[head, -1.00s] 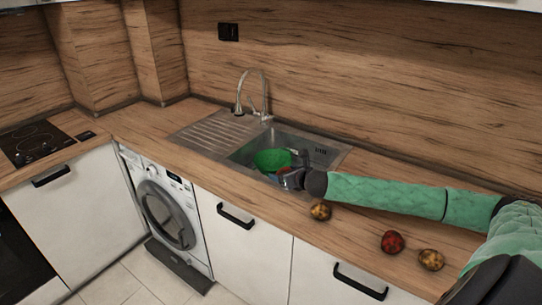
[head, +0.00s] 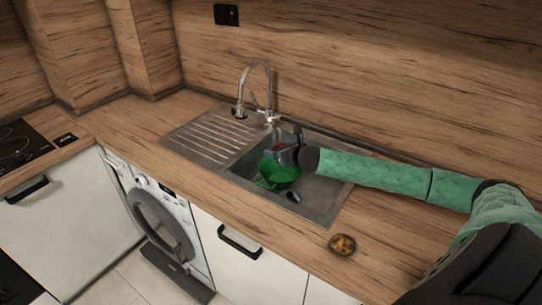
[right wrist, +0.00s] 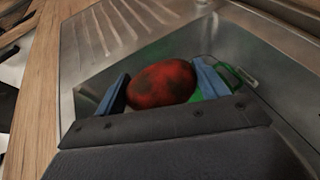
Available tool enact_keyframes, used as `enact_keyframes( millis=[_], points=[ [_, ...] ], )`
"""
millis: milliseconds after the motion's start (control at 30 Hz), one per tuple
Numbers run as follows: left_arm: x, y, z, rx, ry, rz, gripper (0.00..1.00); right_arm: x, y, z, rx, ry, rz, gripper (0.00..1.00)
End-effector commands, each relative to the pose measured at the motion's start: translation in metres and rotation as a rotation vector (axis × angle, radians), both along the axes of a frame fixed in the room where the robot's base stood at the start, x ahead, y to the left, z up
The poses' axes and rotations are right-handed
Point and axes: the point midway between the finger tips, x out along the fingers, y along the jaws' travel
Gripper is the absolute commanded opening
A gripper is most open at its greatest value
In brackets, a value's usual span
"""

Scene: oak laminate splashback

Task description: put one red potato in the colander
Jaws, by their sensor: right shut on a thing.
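My right gripper (head: 281,154) is shut on a red potato (right wrist: 160,85). In the right wrist view the potato sits between the two blue fingers (right wrist: 162,82). The green colander (head: 281,176) stands in the sink. In the head view the gripper and potato are above the colander's back part and hide some of it. In the right wrist view part of the colander's green rim or handle (right wrist: 238,76) shows behind the right finger. My left gripper is not in view.
The steel sink (head: 323,200) has a tap (head: 259,88) behind it and a ribbed drainer (head: 205,137) at left. One brownish-yellow potato (head: 342,244) lies on the wooden counter in front. A small dark thing (head: 293,196) in the sink is unclear.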

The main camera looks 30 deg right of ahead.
Motion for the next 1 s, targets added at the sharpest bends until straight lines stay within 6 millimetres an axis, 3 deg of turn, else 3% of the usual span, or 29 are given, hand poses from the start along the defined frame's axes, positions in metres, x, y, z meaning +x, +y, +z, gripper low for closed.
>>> enact_keyframes(
  millis=[600,1000],
  points=[
    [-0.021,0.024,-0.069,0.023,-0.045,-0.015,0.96,0.086,-0.01,-0.048,0.002,-0.001,-0.002,0.46],
    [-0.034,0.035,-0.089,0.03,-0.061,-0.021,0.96,0.09,-0.011,-0.075,0.003,0.002,-0.001,0.46]
  ],
)
